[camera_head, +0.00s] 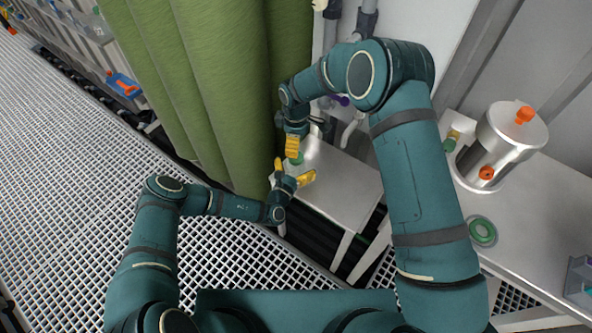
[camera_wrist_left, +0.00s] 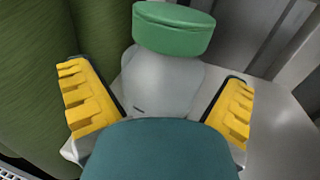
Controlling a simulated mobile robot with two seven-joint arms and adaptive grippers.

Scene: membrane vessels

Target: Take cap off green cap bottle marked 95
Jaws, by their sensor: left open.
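A bottle with a green cap (camera_wrist_left: 173,28) and a pale grey body (camera_wrist_left: 162,80) stands out ahead of my left gripper in the left wrist view. The green cap also shows small in the head view (camera_head: 297,158). My left gripper (camera_head: 293,171) is open, its yellow fingers spread wide on either side of the bottle body in the wrist view, with gaps on both sides. My right gripper (camera_head: 292,146) is just above the green cap in the head view; its finger state and any contact are unclear. No number can be read on the bottle.
A small white table (camera_head: 340,185) lies beneath the grippers. A green curtain (camera_head: 225,90) hangs close on the left. At right, a bench holds a metal vessel (camera_head: 497,150) with orange fittings, a small green-and-yellow item (camera_head: 451,141) and a green ring (camera_head: 482,232).

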